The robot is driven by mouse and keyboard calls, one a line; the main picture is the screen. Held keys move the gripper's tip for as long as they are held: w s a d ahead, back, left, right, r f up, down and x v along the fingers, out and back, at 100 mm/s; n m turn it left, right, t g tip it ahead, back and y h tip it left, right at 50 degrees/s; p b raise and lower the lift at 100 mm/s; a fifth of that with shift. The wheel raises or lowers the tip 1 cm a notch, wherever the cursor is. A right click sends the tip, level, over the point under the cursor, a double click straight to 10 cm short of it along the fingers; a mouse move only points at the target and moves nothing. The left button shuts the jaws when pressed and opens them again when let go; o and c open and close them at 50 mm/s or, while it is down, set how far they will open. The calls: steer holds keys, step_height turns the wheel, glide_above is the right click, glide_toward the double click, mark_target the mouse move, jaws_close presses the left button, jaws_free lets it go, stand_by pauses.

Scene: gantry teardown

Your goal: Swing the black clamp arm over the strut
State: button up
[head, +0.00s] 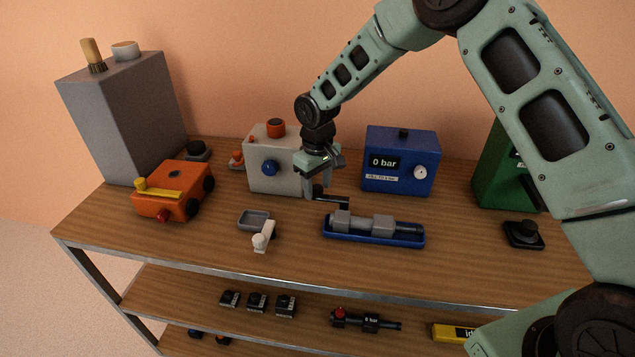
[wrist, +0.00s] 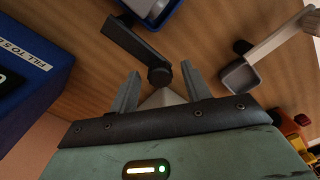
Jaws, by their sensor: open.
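The black clamp arm (head: 335,201) stands out from the left end of the blue cradle (head: 375,240). In the wrist view the clamp arm (wrist: 132,38) runs from a round black knob (wrist: 160,76) toward the cradle's edge at the top. The grey strut (head: 362,223) lies in the cradle; only a piece of it shows at the top of the wrist view. My gripper (head: 317,180) is open above the clamp arm's knob end. In the wrist view my fingers (wrist: 160,88) stand either side of the knob, apart from it as far as I can see.
A white-grey box (head: 260,178) with a blue knob and a blue gauge box (head: 400,165) stand behind. An orange unit (head: 172,195) stands farther left. The bench front is mostly clear.

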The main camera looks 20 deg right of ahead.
jaws_close()
